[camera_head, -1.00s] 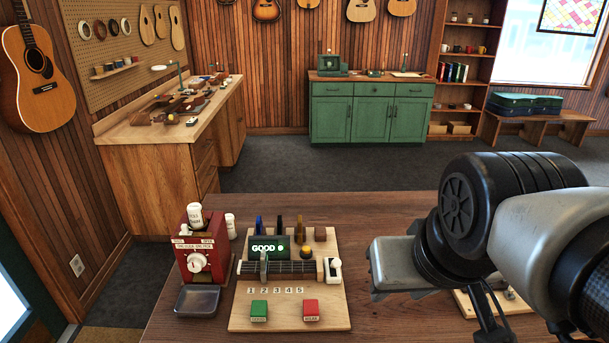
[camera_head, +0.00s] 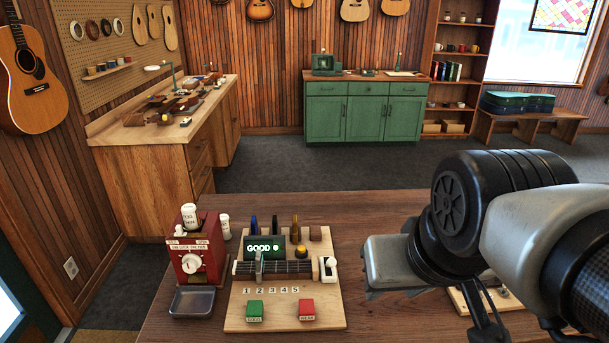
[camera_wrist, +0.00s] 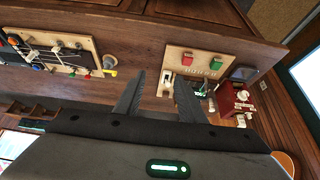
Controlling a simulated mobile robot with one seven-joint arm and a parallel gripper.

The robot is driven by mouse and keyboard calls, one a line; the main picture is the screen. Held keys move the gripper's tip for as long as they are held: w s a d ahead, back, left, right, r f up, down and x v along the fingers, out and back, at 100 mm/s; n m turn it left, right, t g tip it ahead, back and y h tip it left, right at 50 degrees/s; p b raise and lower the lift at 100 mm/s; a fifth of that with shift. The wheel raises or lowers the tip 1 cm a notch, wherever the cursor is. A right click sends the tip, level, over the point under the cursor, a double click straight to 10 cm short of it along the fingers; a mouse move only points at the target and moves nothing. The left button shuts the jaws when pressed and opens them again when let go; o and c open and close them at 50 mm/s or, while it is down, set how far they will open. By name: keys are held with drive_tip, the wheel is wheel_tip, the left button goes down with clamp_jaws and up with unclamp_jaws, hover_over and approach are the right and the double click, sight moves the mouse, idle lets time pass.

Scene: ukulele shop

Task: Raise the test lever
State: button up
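A display on the board (camera_head: 264,248) reads "GOOD". My gripper (camera_wrist: 159,76) has its two dark fingers apart with nothing between them. In the head view my arm is right of the board, apart from it; its fingertips are largely hidden.
Green (camera_head: 255,310) and red (camera_head: 306,309) buttons sit at the board's front. A red dispenser (camera_head: 196,245) with a grey tray (camera_head: 192,302) stands left. A second board with tools (camera_wrist: 50,50) is partly hidden under my arm.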

drive_tip(key=m+g+b, duration=0.1)
drive_tip(key=m+b, duration=0.1)
drive_tip(key=b, duration=1.2)
approach(332, 259)
drive_tip(key=shift+y, duration=0.3)
drive_tip(key=x, duration=0.3)
drive_tip(key=b+x, duration=0.1)
drive_tip(key=x, duration=0.3)
drive_tip(key=b+x, duration=0.1)
drive_tip(key=x, duration=0.3)
drive_tip(key=shift+d+f, duration=0.25)
drive_tip(key=shift+d, duration=0.05)
clamp_jaws()
